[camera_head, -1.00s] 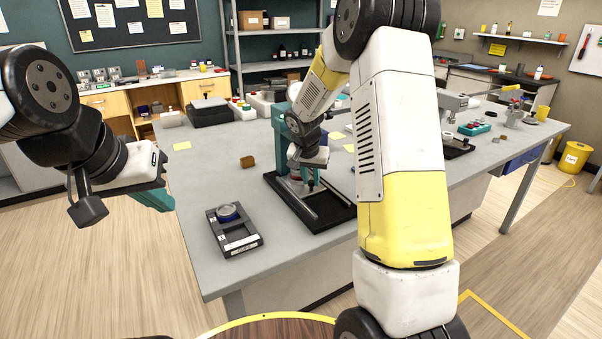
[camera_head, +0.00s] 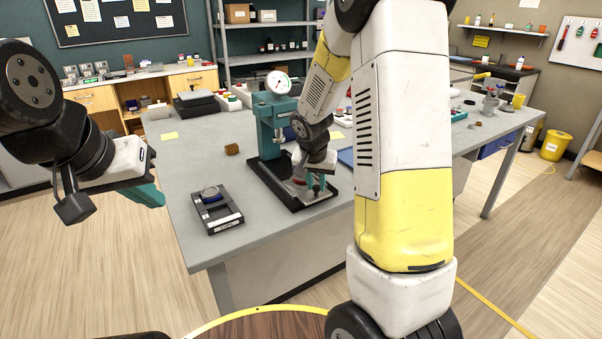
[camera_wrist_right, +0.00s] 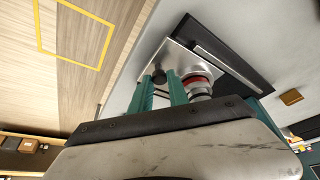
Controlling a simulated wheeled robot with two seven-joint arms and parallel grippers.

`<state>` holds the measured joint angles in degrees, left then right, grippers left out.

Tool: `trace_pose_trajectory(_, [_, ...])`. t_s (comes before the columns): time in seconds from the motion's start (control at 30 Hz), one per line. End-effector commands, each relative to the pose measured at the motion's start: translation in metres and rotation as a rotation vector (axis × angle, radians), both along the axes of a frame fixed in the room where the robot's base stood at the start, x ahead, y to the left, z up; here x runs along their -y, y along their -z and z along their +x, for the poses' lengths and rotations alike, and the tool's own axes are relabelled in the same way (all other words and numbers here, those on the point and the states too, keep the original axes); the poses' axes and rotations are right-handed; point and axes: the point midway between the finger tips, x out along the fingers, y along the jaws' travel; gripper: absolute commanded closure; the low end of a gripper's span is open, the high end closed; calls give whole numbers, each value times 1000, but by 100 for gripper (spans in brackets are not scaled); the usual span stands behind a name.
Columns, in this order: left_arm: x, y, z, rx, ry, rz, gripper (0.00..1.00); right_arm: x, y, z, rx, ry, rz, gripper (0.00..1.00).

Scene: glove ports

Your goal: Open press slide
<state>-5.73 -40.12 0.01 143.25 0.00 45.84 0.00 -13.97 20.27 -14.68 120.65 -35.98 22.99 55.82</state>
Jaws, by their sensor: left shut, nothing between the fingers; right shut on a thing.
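The teal press (camera_head: 268,130) with a round dial gauge (camera_head: 278,83) stands on a black base (camera_head: 262,180) on the grey bench. Its silver slide plate (camera_head: 299,191) lies at the base's front end; it also shows in the right wrist view (camera_wrist_right: 184,58). A red and silver round part (camera_wrist_right: 197,86) sits on the plate. My right gripper (camera_head: 317,185) is shut on the slide's dark knob (camera_wrist_right: 160,76), its teal fingers on either side. My left gripper (camera_head: 151,196) is shut and empty, off the bench's left edge.
My right arm hides part of the bench.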

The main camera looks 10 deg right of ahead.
Motion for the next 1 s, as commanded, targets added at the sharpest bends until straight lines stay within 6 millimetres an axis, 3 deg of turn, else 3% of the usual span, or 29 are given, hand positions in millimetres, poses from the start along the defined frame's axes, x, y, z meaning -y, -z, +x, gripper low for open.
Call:
trace_pose_trajectory(0.47, [0, 0, 0, 0, 0, 0, 100, 0, 0, -2, 2, -3, 0, 100])
trace_pose_trajectory(0.5, [0, 0, 0, 0, 0, 0, 100, 0, 0, -2, 2, -3, 0, 73])
trace_pose_trajectory(0.6, [0, 0, 0, 0, 0, 0, 100, 0, 0, -2, 2, -3, 0, 57])
trace_pose_trajectory(1.0, [0, 0, 0, 0, 0, 0, 100, -1, -9, -4, 5, -2, 0, 57])
